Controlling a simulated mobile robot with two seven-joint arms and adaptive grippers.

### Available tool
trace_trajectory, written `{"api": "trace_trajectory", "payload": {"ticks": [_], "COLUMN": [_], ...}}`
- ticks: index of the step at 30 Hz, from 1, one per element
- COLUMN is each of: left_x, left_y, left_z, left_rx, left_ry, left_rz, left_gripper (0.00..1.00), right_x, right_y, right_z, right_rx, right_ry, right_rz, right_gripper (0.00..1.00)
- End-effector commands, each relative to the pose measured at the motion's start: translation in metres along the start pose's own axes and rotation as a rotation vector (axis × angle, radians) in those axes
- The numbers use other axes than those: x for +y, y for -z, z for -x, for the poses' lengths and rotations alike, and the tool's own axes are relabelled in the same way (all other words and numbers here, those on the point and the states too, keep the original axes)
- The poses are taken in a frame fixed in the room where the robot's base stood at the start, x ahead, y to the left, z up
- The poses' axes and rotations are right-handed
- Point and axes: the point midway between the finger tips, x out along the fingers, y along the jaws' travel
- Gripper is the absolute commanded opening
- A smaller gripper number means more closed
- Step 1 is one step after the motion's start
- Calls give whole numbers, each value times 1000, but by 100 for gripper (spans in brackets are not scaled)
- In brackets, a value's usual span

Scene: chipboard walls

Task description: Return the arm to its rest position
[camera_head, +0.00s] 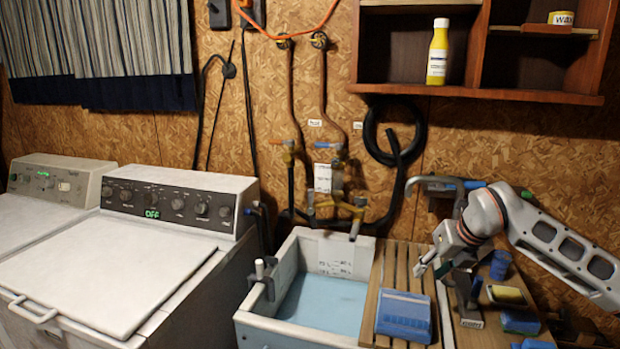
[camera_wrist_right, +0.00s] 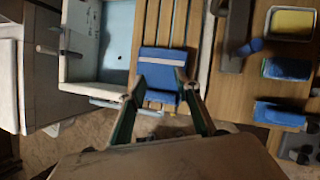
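My right arm comes in from the right in the head view. Its gripper (camera_head: 431,269) hangs over the wooden worktop to the right of the sink, angled down. In the right wrist view the two fingers (camera_wrist_right: 160,96) are spread apart with nothing held between them. Past the fingertips, a blue pack with a pale stripe (camera_wrist_right: 162,66) lies on the slatted board. In the head view this blue pack (camera_head: 403,316) lies below the gripper, apart from it. My left arm and gripper are not in view.
A sink (camera_head: 258,328) with blue water stands left of the slatted board (camera_head: 385,272). A yellow sponge in a tray (camera_head: 506,294) and blue items lie right. Taps and pipes (camera_head: 336,195) and a wall shelf (camera_head: 480,93) are behind. Washing machines (camera_head: 110,270) stand left.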

Motion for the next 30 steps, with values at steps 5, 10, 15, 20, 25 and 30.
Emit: {"api": "trace_trajectory", "payload": {"ticks": [5,10,15,20,25,30], "left_x": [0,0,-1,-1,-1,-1], "left_y": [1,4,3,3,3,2], "left_z": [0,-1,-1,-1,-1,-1], "left_rx": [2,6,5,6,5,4], "left_ry": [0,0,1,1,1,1], "left_rz": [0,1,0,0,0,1], "left_gripper": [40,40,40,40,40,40], "right_x": [74,121,152,185,217,226], "right_y": [6,26,69,111,155,176], "right_z": [-8,-19,-38,-47,-45,-34], "right_rx": [15,47,107,154,181,158], "right_ry": [-87,-178,-366,-575,-849,-1089], "right_rz": [64,100,91,38,-113,-379], "right_gripper": [33,33,33,33,33,33]}}
